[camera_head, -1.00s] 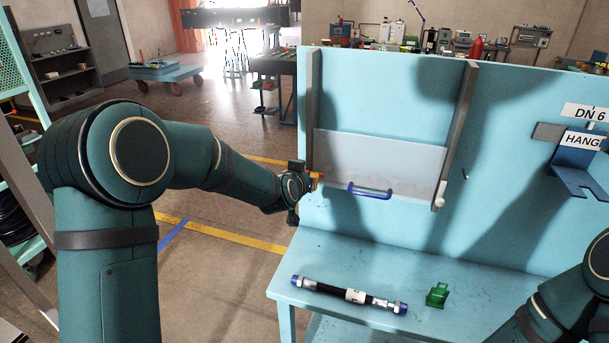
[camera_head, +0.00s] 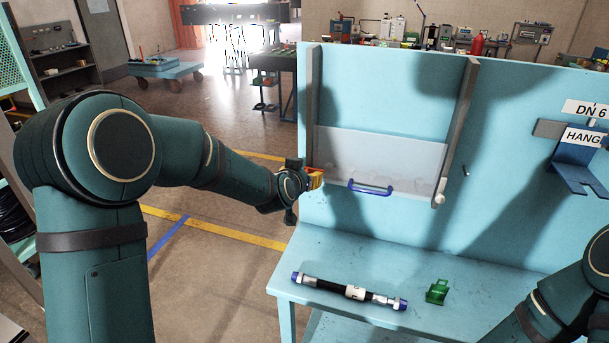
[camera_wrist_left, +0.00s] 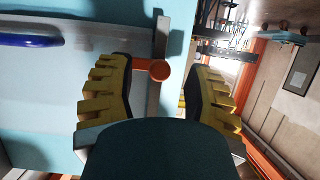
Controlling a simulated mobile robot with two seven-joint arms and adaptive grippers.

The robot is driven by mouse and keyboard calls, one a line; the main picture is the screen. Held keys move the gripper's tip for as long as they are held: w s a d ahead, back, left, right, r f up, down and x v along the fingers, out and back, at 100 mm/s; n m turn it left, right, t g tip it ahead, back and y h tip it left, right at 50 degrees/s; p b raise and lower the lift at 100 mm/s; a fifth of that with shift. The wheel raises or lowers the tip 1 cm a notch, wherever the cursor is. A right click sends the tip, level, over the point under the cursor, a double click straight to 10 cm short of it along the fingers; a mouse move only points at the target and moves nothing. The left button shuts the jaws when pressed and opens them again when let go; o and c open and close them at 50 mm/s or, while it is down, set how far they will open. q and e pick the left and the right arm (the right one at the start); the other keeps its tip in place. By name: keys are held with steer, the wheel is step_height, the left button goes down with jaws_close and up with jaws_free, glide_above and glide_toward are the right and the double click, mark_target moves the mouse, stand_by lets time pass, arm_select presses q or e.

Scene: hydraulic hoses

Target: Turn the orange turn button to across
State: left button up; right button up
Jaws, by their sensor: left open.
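The orange turn button (camera_wrist_left: 160,70) shows in the left wrist view as a round knob with a short orange bar on its left, towards the clear panel (camera_wrist_left: 60,85). It sits by the grey upright (camera_wrist_left: 161,40) at the panel's edge. My left gripper (camera_wrist_left: 165,75) is open, with one yellow ridged finger on each side of the knob. The bar's end is close to the left finger; I cannot tell whether they touch. In the head view my left gripper (camera_head: 315,180) is at the left upright and largely hides the button. My right gripper is out of view.
A blue handle (camera_head: 370,188) is on the panel's lower edge. A black hose with blue ends (camera_head: 350,292) and a green block (camera_head: 437,291) lie on the light-blue bench (camera_head: 390,255). A blue hanger bracket (camera_head: 578,165) is at the right. My right arm shows at lower right.

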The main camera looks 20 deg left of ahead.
arm_select(q)
steer(key=v, duration=1)
steer(key=s+d+f+g+h, duration=0.1)
steer(key=s+d+f+g, duration=0.15)
steer(key=f, duration=0.75)
steer(key=s+d+f+g, duration=0.2)
steer(key=s+f+g, duration=0.15)
steer(key=f, duration=0.65)
steer(key=s+d+f+n+g+h, duration=0.1)
steer(key=s+d+f+g, duration=0.1)
steer(key=s+f, duration=0.5)
steer(key=s+d+f+n+g+h, duration=0.1)
steer(key=s+d+f+g, duration=0.2)
steer(key=s+f, duration=0.5)
steer(key=shift+s+d+f+g+h, duration=0.2)
steer(key=shift+s+d+g+h, duration=0.15)
steer(key=shift+s, duration=0.5)
steer(key=shift+d, duration=0.1)
